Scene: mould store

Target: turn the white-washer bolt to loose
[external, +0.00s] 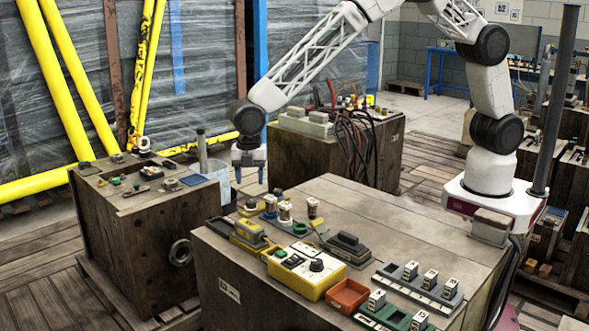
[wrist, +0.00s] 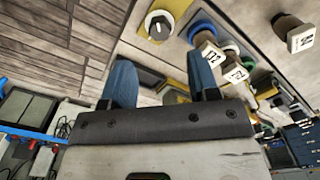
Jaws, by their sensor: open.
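The bolt with a white washer (wrist: 158,25) shows at the top of the wrist view as a dark, round-headed knob in a white ring. It sits near the crate's edge, beyond my fingertips. I cannot tell for sure which knob it is in the external view. My gripper (external: 250,178) has two blue fingers pointing down, apart and empty, over the gap behind the front crate (external: 325,188). It also shows in the wrist view (wrist: 160,68), touching nothing. The bolt's turn marking is too small to read.
Next to the bolt in the wrist view stand a labelled bolt on a blue washer (wrist: 208,52), one on a green washer (wrist: 236,73) and a brown-based one (wrist: 299,36). The front crate also bears a yellow control box (external: 305,272). Its far right top is clear.

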